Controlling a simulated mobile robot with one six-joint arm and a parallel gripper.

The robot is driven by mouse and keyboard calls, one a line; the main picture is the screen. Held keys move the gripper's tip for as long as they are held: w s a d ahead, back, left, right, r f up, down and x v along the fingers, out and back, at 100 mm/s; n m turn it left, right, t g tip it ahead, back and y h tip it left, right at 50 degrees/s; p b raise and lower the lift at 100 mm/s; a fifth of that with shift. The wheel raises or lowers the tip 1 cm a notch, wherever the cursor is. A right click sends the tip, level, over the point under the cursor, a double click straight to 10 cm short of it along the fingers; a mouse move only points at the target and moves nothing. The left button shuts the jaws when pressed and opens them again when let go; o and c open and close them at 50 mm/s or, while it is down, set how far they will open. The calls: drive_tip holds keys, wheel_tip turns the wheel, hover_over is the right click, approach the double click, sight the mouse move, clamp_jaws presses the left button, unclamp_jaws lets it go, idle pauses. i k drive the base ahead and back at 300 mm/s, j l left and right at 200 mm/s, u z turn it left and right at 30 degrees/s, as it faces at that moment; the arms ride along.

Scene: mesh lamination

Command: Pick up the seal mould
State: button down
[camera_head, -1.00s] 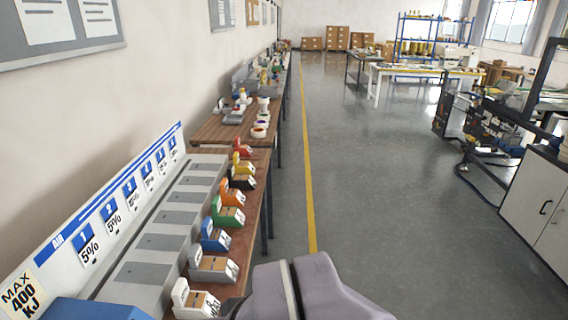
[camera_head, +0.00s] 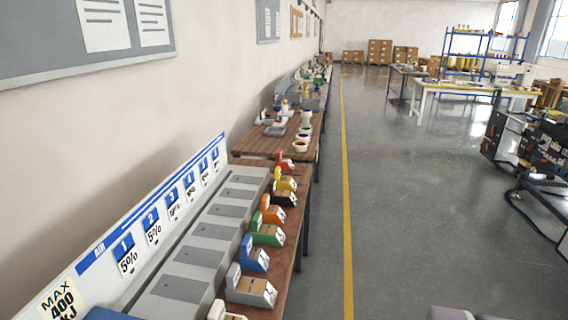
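I cannot tell which thing is the seal mould. Several small coloured blocks with wooden-looking tops stand in a row along the brown bench's edge (camera_head: 287,262). Among them are a white block (camera_head: 250,290), a blue block (camera_head: 254,255), a green block (camera_head: 267,231), an orange block (camera_head: 272,212), a yellow block (camera_head: 286,184) and a red block (camera_head: 284,161). My gripper is not in view. Only a bit of a grey-purple part, seemingly of my arm, shows at the bottom right edge.
A long grey unit (camera_head: 206,257) with a numbered panel (camera_head: 150,222) runs along the left wall. Another wooden table (camera_head: 255,147) with small items stands beyond. Clear floor (camera_head: 400,210) lies right of the benches, with a yellow line (camera_head: 347,200). Dark machinery (camera_head: 540,150) stands at the right.

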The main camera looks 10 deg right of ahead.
sight(286, 164)
drive_tip(key=i+l+u, duration=0.25)
drive_tip(key=i, duration=0.25)
drive_tip(key=i+l+u, duration=0.2)
drive_tip(key=i+l, duration=0.15)
drive_tip(key=i+l+u, duration=0.25)
drive_tip(key=i+l, duration=0.2)
drive_tip(key=i+l+u, duration=0.25)
drive_tip(key=i+l, duration=0.25)
drive_tip(key=i+l+u, duration=0.2)
drive_tip(key=l, duration=0.4)
drive_tip(key=i+l+u, duration=0.25)
drive_tip(key=i+l, duration=0.15)
drive_tip(key=l, duration=0.25)
drive_tip(key=i+l+u, duration=0.2)
drive_tip(key=l, duration=0.45)
drive_tip(key=i+l+u, duration=0.25)
drive_tip(key=l, duration=0.5)
